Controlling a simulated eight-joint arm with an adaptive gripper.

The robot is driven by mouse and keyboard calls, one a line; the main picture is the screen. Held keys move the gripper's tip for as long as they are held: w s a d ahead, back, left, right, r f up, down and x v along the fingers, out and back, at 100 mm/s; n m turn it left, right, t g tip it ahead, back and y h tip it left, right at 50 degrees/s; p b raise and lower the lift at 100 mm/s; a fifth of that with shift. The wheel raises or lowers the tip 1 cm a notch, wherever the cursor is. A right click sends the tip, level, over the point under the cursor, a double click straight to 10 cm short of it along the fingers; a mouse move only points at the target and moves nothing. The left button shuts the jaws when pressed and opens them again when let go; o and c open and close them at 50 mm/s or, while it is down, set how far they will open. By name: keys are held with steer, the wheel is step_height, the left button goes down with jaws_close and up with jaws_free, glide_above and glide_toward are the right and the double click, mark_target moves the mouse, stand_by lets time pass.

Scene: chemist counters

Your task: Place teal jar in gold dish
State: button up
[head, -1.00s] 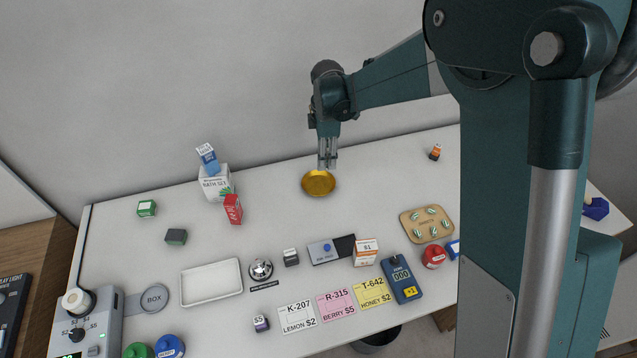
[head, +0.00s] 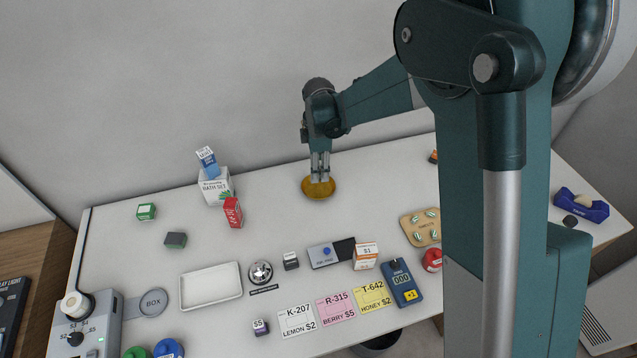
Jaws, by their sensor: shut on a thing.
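The gold dish (head: 330,188) lies on the white counter near its back edge. My gripper (head: 319,178) points straight down over the dish, with its fingertips at or just above the dish's inside. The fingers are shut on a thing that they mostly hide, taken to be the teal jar. It is too small and covered to make out its shape. I cannot tell whether it touches the dish.
A white bath set box (head: 214,187) with a blue box (head: 207,160) on top and a red box (head: 233,212) stand left of the dish. An empty white tray (head: 211,287) and a bell (head: 261,273) lie nearer. Counter around the dish is clear.

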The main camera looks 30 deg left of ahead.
mark_target(319, 189)
steer(key=shift+f, duration=1.3)
steer(key=shift+f, duration=1.9)
steer(key=shift+f, duration=0.15)
steer(key=o, duration=0.7)
steer(key=shift+c, duration=0.2)
steer(key=shift+r, duration=0.2)
step_height(319, 189, up, 12)
